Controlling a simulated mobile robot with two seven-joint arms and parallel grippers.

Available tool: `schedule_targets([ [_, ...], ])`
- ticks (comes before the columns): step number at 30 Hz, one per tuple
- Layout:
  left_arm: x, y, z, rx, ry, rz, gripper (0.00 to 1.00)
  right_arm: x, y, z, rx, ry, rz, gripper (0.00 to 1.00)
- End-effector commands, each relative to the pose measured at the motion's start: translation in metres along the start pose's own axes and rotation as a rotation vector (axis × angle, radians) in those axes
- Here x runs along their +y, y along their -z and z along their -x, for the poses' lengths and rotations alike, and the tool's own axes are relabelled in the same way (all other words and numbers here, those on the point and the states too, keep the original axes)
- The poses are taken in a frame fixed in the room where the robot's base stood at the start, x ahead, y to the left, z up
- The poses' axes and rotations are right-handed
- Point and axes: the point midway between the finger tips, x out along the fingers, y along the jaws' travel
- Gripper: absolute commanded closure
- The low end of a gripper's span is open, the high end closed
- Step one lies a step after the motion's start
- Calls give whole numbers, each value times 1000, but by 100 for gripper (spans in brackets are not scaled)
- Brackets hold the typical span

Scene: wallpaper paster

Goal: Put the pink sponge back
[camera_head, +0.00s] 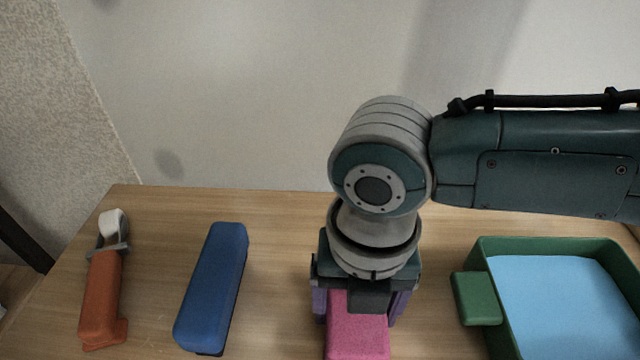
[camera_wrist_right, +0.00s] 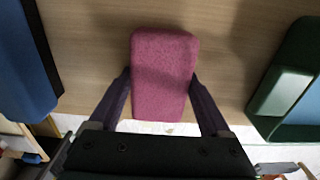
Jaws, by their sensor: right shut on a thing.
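The pink sponge (camera_head: 357,335) is a pink block at the bottom middle of the head view, partly hidden by my right gripper. My right gripper (camera_head: 360,305) points down over the table with a finger on each side of the sponge. In the right wrist view the sponge (camera_wrist_right: 163,70) lies between the two dark fingers of the gripper (camera_wrist_right: 165,100), which is shut on it. The sponge is over the wooden table; I cannot tell whether it touches the surface. My left gripper is not in view.
A blue block (camera_head: 213,285) lies left of the sponge. An orange-handled roller (camera_head: 103,295) lies further left. A green tray (camera_head: 480,298) with light blue contents stands at the right. The wooden table (camera_head: 275,270) is clear between the blue block and my gripper.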

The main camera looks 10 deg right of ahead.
Motion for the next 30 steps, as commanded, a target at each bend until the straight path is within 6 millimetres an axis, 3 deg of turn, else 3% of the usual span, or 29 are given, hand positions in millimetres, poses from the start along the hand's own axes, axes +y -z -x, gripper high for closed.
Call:
schedule_targets([
  [5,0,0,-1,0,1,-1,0,0,0,-2,0,0,0,76],
  [6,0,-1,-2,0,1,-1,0,0,0,-2,0,0,-1,17],
  [11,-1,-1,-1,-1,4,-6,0,0,0,-1,0,0,-1,0],
  [21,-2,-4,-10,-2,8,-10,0,0,-1,-7,-1,-1,0,0],
  [30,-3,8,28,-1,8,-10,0,2,-4,63,-3,-2,-1,0],
])
